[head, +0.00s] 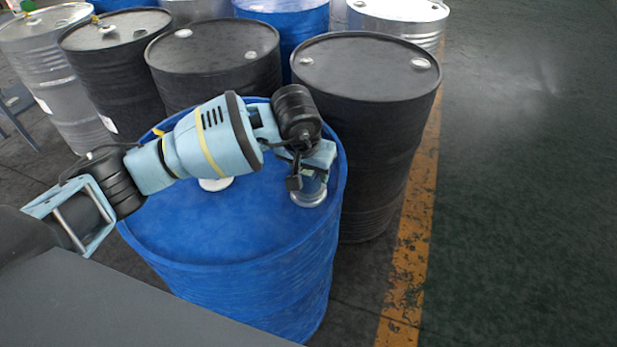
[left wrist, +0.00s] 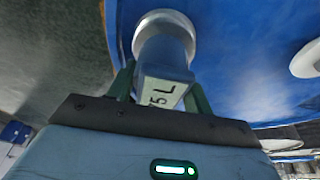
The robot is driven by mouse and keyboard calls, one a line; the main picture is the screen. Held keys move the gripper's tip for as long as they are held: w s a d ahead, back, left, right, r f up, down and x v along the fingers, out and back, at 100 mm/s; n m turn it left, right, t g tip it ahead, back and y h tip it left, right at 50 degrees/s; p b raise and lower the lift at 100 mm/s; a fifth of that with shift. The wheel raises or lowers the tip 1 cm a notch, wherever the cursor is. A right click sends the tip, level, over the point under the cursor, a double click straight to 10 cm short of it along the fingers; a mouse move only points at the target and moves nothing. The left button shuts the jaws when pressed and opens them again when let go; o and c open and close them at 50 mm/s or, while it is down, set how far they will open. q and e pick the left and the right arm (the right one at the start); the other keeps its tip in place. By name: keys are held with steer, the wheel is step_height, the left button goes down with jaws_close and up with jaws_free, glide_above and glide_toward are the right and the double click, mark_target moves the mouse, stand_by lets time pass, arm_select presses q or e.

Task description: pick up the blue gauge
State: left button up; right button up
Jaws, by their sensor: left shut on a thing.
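In the head view the gauge (head: 313,185) is mostly hidden by my left gripper (head: 308,180), near the right rim of the blue drum (head: 240,240). My left gripper (left wrist: 162,84) is shut on the gauge, one finger on each side. My right gripper is in neither view.
A white cap (head: 216,184) sits on the same drum top, partly under my left arm. Black drums (head: 365,130) stand close behind and right, with more black, grey and blue drums behind. A yellow floor line (head: 412,240) runs at right; the floor beyond is clear.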

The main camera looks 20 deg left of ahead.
arm_select(q)
steer(key=c, duration=0.4)
steer(key=shift+c, duration=0.2)
steer(key=shift+r, duration=0.15)
